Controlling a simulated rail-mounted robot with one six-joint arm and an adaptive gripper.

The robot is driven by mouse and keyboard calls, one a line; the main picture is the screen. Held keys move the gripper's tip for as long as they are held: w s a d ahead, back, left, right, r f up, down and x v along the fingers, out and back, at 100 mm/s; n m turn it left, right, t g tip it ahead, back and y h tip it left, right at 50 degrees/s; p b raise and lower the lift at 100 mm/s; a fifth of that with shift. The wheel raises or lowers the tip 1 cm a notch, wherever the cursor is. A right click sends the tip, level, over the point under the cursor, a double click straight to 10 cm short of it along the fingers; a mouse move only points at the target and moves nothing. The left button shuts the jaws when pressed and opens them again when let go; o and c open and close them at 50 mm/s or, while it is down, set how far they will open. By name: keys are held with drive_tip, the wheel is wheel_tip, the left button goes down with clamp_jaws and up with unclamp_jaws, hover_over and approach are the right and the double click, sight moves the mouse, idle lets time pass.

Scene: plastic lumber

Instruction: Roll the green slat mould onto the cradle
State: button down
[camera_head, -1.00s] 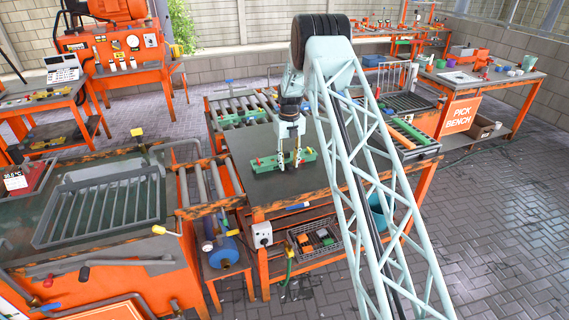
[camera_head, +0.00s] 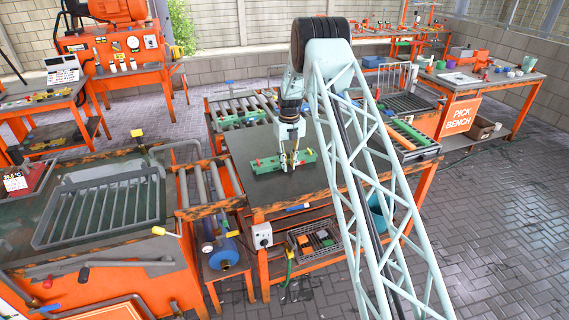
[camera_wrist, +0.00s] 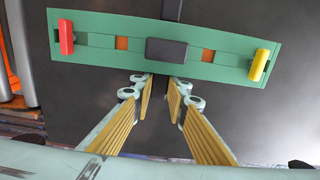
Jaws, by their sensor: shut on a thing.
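The green slat mould (camera_head: 271,164) lies flat on the dark top of the middle table (camera_head: 310,182). In the wrist view the mould (camera_wrist: 110,38) spans the upper part, with a red handle (camera_wrist: 66,37) at left, a yellow handle (camera_wrist: 259,65) at right and a dark block (camera_wrist: 167,50) in the middle. My gripper (camera_head: 289,167) is shut on the mould at its middle; its fingers (camera_wrist: 163,79) point at the dark block. The exact contact is hidden. A grey slatted rack (camera_head: 108,208), possibly the cradle, sits on the orange station at left.
A short roller section (camera_head: 208,186) bridges the middle table and the left station. Another green mould (camera_head: 243,118) lies on the rollers behind. Coloured slats (camera_head: 402,133) lie at right. A wire basket (camera_head: 315,238) is on the shelf below. The tabletop around the mould is clear.

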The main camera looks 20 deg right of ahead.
sight(276, 174)
drive_tip(key=shift+a, duration=0.15)
drive_tip(key=shift+w+a+b, duration=0.1)
drive_tip(key=shift+a+b, duration=0.25)
drive_tip(key=shift+a, duration=2.5)
drive_tip(key=shift+a, duration=0.2)
